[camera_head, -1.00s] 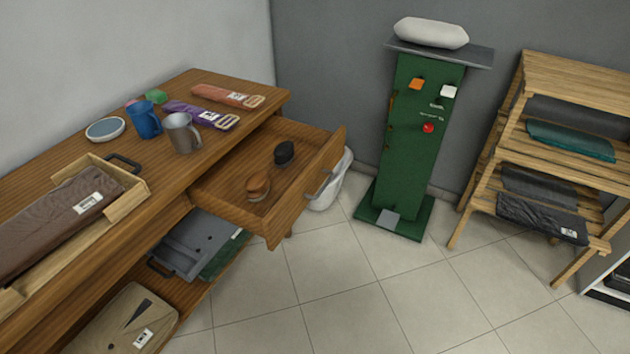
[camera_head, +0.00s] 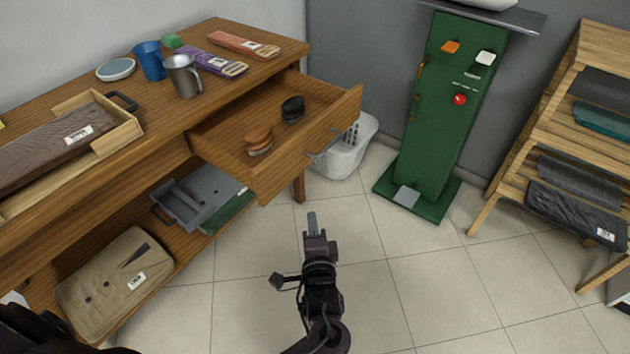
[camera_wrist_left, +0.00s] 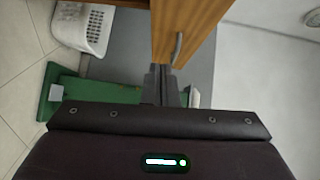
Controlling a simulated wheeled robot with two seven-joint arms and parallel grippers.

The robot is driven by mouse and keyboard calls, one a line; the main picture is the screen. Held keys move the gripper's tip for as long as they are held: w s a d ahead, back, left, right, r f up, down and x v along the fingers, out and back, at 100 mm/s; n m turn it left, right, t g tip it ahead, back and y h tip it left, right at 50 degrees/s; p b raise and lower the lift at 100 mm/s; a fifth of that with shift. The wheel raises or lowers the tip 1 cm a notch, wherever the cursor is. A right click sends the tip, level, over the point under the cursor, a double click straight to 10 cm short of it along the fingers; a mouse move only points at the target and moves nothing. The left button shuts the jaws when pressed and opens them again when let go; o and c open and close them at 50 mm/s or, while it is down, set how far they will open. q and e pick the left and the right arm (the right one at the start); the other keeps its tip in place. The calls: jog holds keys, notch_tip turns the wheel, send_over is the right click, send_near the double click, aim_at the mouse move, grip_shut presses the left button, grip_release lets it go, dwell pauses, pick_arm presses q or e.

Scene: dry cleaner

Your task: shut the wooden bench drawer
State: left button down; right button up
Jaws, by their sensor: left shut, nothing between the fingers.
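The wooden bench drawer (camera_head: 315,138) is pulled out from the bench (camera_head: 165,119). Two brushes lie in it, one with a brown back (camera_head: 258,141) and one black (camera_head: 292,108). A grey bar handle (camera_head: 324,143) is on its front. My left gripper (camera_head: 311,218) is shut and empty, below and in front of the drawer front in the head view, apart from it there. In the left wrist view the shut fingers (camera_wrist_left: 163,78) point toward the drawer front (camera_wrist_left: 186,25) and its handle (camera_wrist_left: 178,47); contact cannot be told. My right gripper is not in view.
A white basket (camera_head: 347,150) stands on the floor behind the drawer. A green pressing stand (camera_head: 447,105) and a wooden rack (camera_head: 560,125) stand to the right. Mugs, straps and a tray crowd the bench top. The tiled floor in front is clear.

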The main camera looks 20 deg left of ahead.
pick_arm(q)
notch_tip(320, 180, up, 3)
jog(key=y, duration=0.1)
send_near(292, 164)
jog(key=w+d, duration=0.2)
jog(key=w, duration=0.1)
jog(key=w+a, duration=0.2)
jog(key=a, duration=0.1)
jog(key=shift+a, duration=0.2)
jog(key=shift+w+a+f, duration=0.1)
jog(key=shift+w+a, duration=0.1)
jog(key=shift+a, duration=0.3)
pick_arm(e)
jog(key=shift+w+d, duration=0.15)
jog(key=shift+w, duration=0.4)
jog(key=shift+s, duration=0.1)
